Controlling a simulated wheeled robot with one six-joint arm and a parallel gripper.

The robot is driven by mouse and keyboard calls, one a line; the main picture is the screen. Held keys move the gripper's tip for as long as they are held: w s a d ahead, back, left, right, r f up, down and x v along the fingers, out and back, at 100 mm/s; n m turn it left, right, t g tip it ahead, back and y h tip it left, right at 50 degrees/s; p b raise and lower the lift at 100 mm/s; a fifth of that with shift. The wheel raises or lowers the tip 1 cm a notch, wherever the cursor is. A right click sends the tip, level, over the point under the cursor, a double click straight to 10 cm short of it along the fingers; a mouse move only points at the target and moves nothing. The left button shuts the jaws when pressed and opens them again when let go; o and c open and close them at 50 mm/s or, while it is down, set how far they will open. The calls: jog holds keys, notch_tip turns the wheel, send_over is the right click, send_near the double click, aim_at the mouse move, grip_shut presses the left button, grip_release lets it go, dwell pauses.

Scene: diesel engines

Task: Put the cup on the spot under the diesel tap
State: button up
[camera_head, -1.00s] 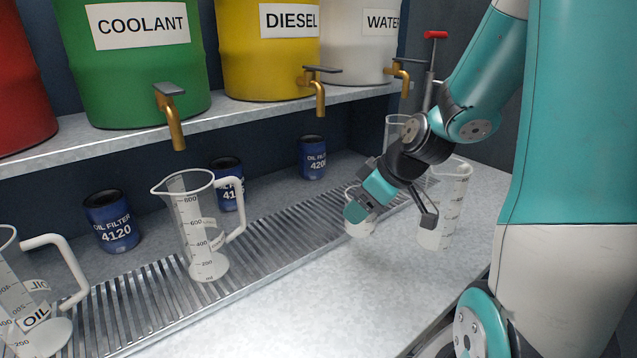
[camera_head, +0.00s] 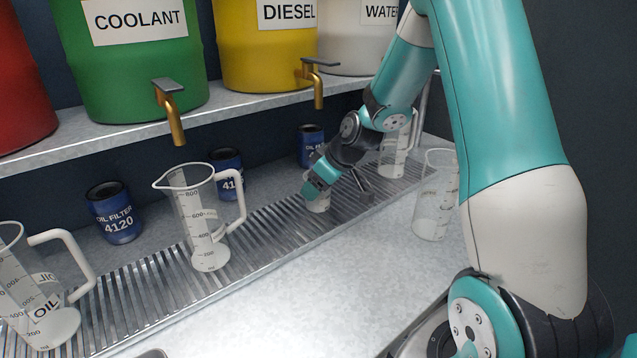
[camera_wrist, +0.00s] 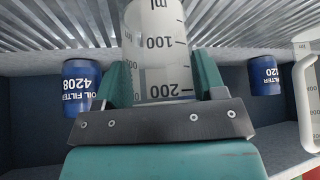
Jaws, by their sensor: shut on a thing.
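In the wrist view the cup (camera_wrist: 158,60) shows between the fingers (camera_wrist: 160,85), with marks up to 200. The cup is over the slatted drain grate (camera_head: 262,235); I cannot tell whether its base touches the slats. The yellow diesel barrel (camera_head: 262,60) has a brass diesel tap (camera_head: 318,90) above the shelf edge. In the head view the cup appears below this tap. The spot itself cannot be made out.
A jug (camera_head: 205,225) stands on the grate left of the cup, and an OIL jug (camera_head: 45,310) at far left. Another jug (camera_head: 395,155) stands behind the arm; a clear beaker (camera_head: 435,200) stands right. Oil filters (camera_head: 115,215) line the back.

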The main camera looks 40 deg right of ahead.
jog(key=shift+f, duration=0.25)
jog(key=o, duration=0.9)
jog(key=shift+r, duration=0.1)
jog(key=shift+r, duration=0.1)
